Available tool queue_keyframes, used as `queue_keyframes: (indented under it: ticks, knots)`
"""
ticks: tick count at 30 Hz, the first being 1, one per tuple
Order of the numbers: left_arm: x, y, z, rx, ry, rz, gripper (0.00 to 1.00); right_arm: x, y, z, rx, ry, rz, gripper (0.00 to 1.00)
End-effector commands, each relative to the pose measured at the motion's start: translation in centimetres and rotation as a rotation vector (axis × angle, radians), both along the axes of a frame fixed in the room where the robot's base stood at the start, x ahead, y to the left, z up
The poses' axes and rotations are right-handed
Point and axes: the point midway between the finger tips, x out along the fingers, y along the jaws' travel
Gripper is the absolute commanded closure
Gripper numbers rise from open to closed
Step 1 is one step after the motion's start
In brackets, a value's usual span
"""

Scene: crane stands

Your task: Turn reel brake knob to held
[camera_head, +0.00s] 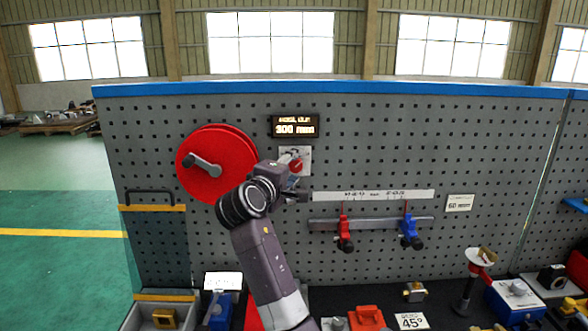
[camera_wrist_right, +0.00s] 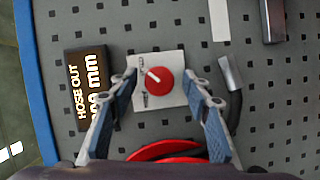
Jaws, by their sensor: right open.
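The reel brake knob (camera_head: 296,166) is a small red round knob with a pale pointer line on a white plate (camera_head: 303,152), fixed to the pegboard right of the red reel. In the right wrist view the knob (camera_wrist_right: 158,82) and its plate (camera_wrist_right: 174,62) lie between the fingers; small lettering there is not readable. My right gripper (camera_wrist_right: 163,84) is open, its two blue-grey fingers on either side of the knob with gaps. In the head view my right gripper (camera_head: 292,178) partly covers the knob and plate. My left gripper is not in view.
The red reel (camera_head: 238,150) with a grey crank is left of the knob. A dark display (camera_head: 294,126) reads hose out, 300 mm. A scale strip (camera_head: 373,195) and a rail (camera_head: 375,224) with red and blue clamps are to the right. Several items stand on the bench below.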

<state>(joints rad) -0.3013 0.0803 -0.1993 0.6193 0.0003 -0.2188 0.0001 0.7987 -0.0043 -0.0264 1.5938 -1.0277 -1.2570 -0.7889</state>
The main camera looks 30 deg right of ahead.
Motion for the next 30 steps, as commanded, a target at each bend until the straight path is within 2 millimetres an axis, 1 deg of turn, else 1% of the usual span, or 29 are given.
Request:
queue_keyframes:
  ticks: [4, 12, 16, 21, 30]
  knots:
    - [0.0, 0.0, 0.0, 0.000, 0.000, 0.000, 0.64, -1.1, 1.7, 0.1, 0.001, -0.001, 0.004, 0.56]
    - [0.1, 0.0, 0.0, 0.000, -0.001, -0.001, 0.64, -4.5, 6.4, 0.6, 0.003, -0.001, 0.004, 0.56]
    - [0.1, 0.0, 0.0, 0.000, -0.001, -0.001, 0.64, -5.8, 8.1, 0.8, 0.004, 0.001, 0.003, 0.56]
    - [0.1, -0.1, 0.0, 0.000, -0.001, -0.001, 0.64, -6.8, 9.2, 1.0, 0.003, 0.001, 0.000, 0.56]
    - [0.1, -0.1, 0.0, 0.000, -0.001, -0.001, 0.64, -6.9, 9.4, 1.0, 0.002, 0.002, 0.000, 0.56]
